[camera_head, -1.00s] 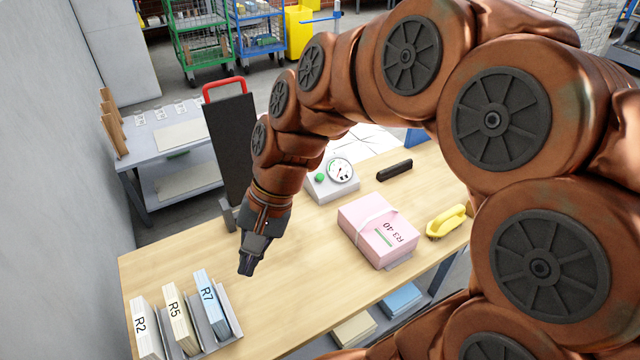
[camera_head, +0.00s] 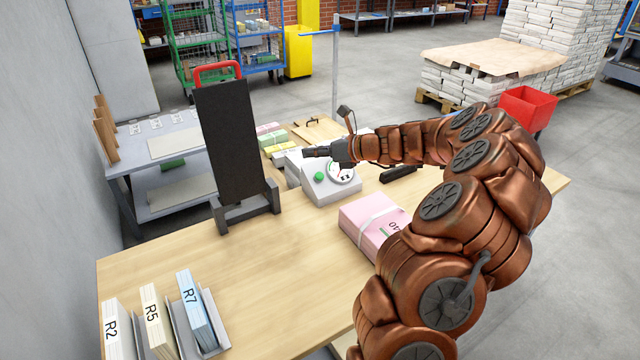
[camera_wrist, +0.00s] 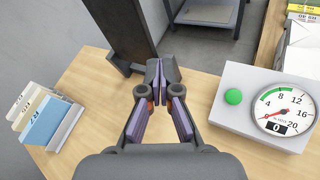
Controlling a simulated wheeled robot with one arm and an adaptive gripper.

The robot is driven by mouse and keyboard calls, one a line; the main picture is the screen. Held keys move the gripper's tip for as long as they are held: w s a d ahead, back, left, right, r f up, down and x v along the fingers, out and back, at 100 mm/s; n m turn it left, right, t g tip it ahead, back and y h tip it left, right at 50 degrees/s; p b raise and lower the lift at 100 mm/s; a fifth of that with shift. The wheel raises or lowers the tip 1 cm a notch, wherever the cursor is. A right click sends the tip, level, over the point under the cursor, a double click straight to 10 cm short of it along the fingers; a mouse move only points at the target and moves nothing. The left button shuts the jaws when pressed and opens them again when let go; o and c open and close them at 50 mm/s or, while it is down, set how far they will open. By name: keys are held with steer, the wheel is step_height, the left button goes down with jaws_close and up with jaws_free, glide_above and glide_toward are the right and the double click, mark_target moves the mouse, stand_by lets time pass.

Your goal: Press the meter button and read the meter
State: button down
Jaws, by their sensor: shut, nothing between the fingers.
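The meter (camera_head: 330,190) is a light grey box on the wooden table, with a green button (camera_head: 319,176) on its top left and a round white dial (camera_head: 342,172) on its right. In the wrist view the green button (camera_wrist: 233,96) stands clear of my gripper. The dial (camera_wrist: 284,108) there has a green arc, numbers from 4 to 20, a red needle pointing to the low left end, and a small window reading 0. My gripper (camera_head: 308,153) is shut and empty, above and behind the button in the head view. In the wrist view my gripper (camera_wrist: 159,75) is left of the meter, not touching it.
A black upright board with a red handle (camera_head: 232,145) stands left of the meter. A pink bundle (camera_head: 372,222) and a black bar (camera_head: 398,173) lie to the right. Bundles R2, R5 and R7 (camera_head: 195,310) stand front left. The table's middle is clear.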

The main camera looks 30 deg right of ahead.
steer(key=d+f+m+t+h, duration=0.1)
steer(key=d+f+m, duration=0.2)
steer(key=d, duration=0.4)
steer(key=shift+s+f+m+h+b, duration=0.15)
steer(key=shift+f+m+h+b, duration=0.15)
steer(key=shift+m+b, duration=0.1)
steer(key=b, duration=0.6)
glide_above(320, 177)
steer(key=s, duration=0.3)
steer(key=f, duration=0.5)
steer(key=shift+d+f, duration=0.25)
steer(key=shift+f, duration=0.15)
steer(key=shift+w+f+p, duration=0.3)
steer(key=shift+w+f, duration=0.2)
steer(key=shift+f, duration=0.35)
steer(key=shift+w+f+p, duration=0.1)
steer(key=shift+f+p, duration=0.1)
steer(key=shift+p, duration=0.2)
steer(key=shift+w+d+f, duration=0.1)
steer(key=shift+f, duration=0.1)
